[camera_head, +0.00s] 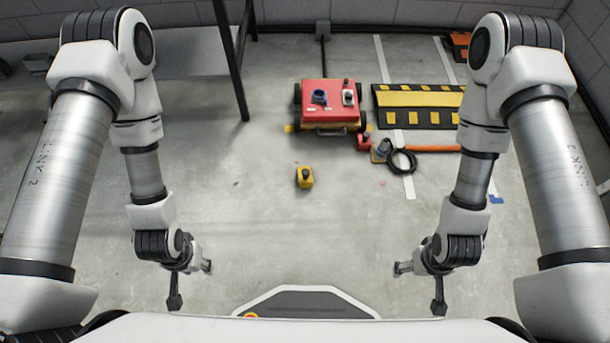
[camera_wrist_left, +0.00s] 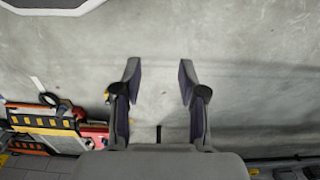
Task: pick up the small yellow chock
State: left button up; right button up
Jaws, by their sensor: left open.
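The small yellow chock (camera_head: 304,177), with a dark knob on top, stands on the concrete floor in front of the red truck in the head view. A small yellow-orange patch beside one finger in the left wrist view (camera_wrist_left: 107,96) looks like it, partly hidden. My left gripper (camera_head: 191,285) is open and empty, to the left of the chock and nearer to my base. Its spread fingers also show in the left wrist view (camera_wrist_left: 158,82) with bare floor between them. My right gripper (camera_head: 419,288) has its fingers spread, empty, to the right and nearer.
The red truck (camera_head: 331,103) stands behind the chock. A black-and-yellow ramp (camera_head: 419,97), a coiled black cable (camera_head: 402,161) and a small red block (camera_head: 364,140) lie to the right. A table leg (camera_head: 233,70) stands at back left. Floor around the chock is clear.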

aim_at(305, 177)
jog(key=i+l, duration=0.4)
jog(key=i+l+u, duration=0.15)
jog(key=i+l, duration=0.2)
jog(key=l, duration=0.2)
